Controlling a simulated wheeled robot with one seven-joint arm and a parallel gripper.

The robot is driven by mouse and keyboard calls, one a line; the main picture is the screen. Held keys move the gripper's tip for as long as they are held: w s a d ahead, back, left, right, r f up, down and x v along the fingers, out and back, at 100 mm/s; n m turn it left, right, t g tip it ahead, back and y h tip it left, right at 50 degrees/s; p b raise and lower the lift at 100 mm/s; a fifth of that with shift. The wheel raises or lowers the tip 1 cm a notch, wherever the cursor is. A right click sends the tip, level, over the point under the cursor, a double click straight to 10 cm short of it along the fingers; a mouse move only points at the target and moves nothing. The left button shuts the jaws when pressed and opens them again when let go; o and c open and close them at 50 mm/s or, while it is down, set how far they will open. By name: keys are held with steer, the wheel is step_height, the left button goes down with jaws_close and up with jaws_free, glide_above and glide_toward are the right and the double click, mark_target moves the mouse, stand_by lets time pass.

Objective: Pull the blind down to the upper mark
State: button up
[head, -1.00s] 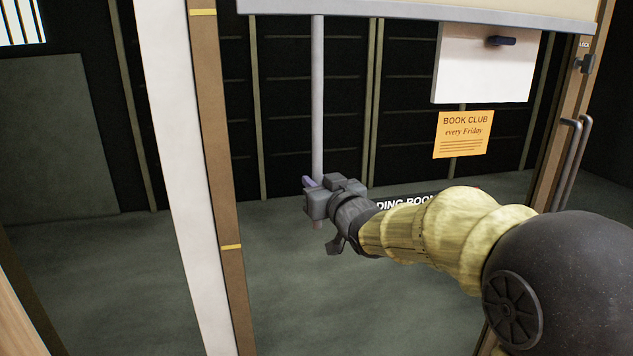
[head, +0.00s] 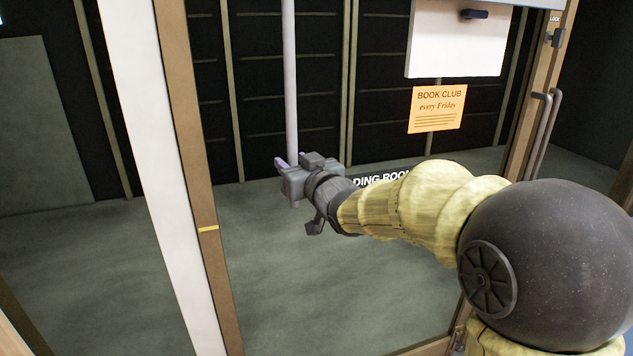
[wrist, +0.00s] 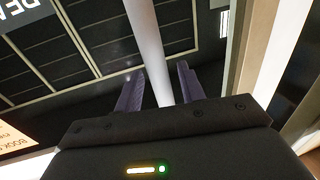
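The pale pull rod (head: 290,80) hangs upright in front of the dark panelled wall. The blind's bottom bar (head: 535,3) barely shows at the top edge of the head view. My gripper (head: 288,170) is at the rod's lower end, with the rod between its purple fingers. In the wrist view the rod (wrist: 147,35) passes between the spread fingers (wrist: 162,80), with a thin gap on the right; contact on the left is unclear. One yellow mark (head: 208,229) shows on the brown post; the upper mark is out of view.
A white board (head: 455,40) with a dark handle and an orange book club notice (head: 437,109) are right of the rod. A door handle (head: 540,130) is on the right frame. A white post edge (head: 160,150) stands at left. The floor beyond is clear.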

steer(key=v, duration=1.6)
steer(key=shift+s, duration=0.3)
steer(key=shift+d, duration=0.15)
